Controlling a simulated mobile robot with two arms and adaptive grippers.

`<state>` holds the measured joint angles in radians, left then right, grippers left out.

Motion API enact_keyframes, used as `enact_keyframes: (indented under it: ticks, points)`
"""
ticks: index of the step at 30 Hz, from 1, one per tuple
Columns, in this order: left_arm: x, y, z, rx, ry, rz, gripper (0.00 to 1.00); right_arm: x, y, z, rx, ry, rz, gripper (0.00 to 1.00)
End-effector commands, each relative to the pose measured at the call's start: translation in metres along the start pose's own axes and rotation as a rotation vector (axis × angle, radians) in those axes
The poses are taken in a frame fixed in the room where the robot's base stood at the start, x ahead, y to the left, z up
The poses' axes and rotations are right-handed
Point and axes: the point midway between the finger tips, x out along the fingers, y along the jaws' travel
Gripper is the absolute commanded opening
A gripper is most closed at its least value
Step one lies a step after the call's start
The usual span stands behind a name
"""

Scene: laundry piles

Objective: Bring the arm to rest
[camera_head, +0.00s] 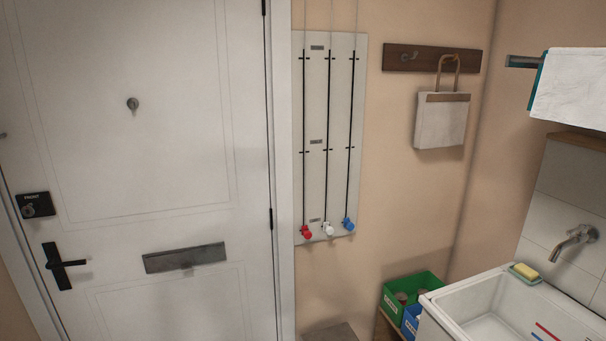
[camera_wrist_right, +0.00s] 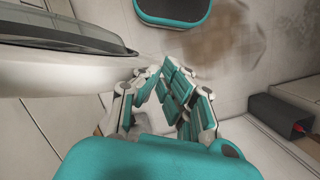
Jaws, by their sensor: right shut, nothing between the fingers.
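My right gripper (camera_wrist_right: 160,90) shows in the right wrist view, with white and teal fingers. Its fingers come together toward the tips and it is shut with nothing between them. It hangs over a pale floor, beside a white rounded body with a dark edge at the left. Neither gripper is in the head view, and my left gripper is in neither view.
The head view shows a white door (camera_head: 120,150), a wall board (camera_head: 330,130) with red, white and blue knobs, a hanging bag (camera_head: 442,122), green bin (camera_head: 412,290) and sink (camera_head: 490,310). A dark grey box (camera_wrist_right: 285,115) lies right in the wrist view.

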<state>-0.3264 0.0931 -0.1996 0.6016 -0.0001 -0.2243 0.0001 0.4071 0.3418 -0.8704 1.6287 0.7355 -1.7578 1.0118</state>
Motion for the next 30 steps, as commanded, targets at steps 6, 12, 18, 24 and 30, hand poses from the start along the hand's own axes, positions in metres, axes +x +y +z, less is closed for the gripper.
enact_keyframes:
  ticks: [6, 12, 18, 24, 30]
  points:
    - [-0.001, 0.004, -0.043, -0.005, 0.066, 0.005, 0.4, 0.002, -0.015, 0.019, -0.092, 0.036, -0.079, 0.0]
    - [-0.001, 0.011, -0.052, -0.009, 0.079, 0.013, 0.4, -0.001, -0.023, 0.036, -0.182, 0.104, -0.161, 0.0]
    - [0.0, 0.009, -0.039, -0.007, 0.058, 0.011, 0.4, -0.011, -0.015, 0.054, -0.261, 0.226, -0.228, 0.0]
    - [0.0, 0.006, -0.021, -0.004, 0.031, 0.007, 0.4, -0.026, 0.021, 0.068, -0.3, 0.373, -0.214, 0.0]
    - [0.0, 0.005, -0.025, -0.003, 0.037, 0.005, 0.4, -0.039, 0.066, 0.081, -0.312, 0.47, -0.132, 0.0]
